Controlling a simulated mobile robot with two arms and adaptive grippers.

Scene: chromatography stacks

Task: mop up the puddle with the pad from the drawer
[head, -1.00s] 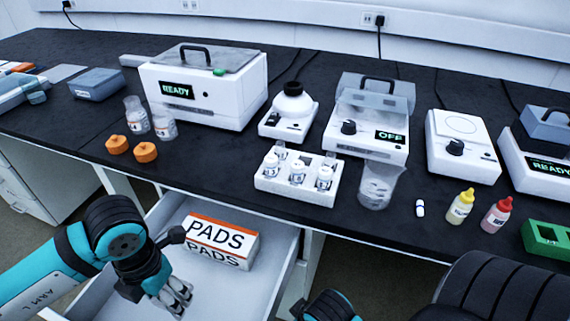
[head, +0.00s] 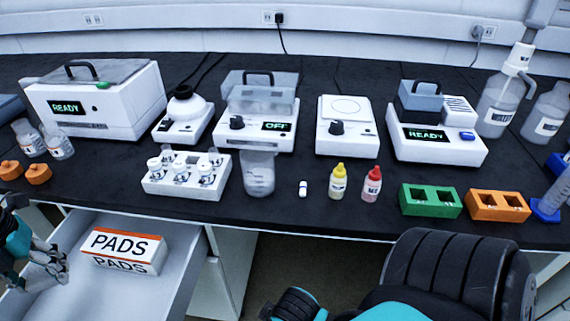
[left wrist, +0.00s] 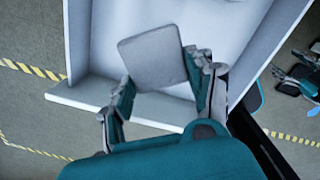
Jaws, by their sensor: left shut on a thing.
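My left gripper (head: 52,265) is at the left edge of the head view, over the open drawer and left of the PADS box. In the left wrist view my left gripper (left wrist: 163,88) is shut on a flat grey pad (left wrist: 153,58), held between its fingers above the drawer. The open drawer (head: 180,270) holds the white and orange PADS box (head: 122,250). I cannot make out a puddle on the bench. What looks like my right gripper (left wrist: 300,78) shows small at the right of the left wrist view; its jaws are unclear.
The black bench (head: 320,215) carries a vial rack (head: 185,190), a beaker (head: 258,175), a yellow bottle (head: 338,182) and a red bottle (head: 371,185) near its front. Green (head: 430,202) and orange (head: 497,206) blocks stand to the right. Instruments line the back.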

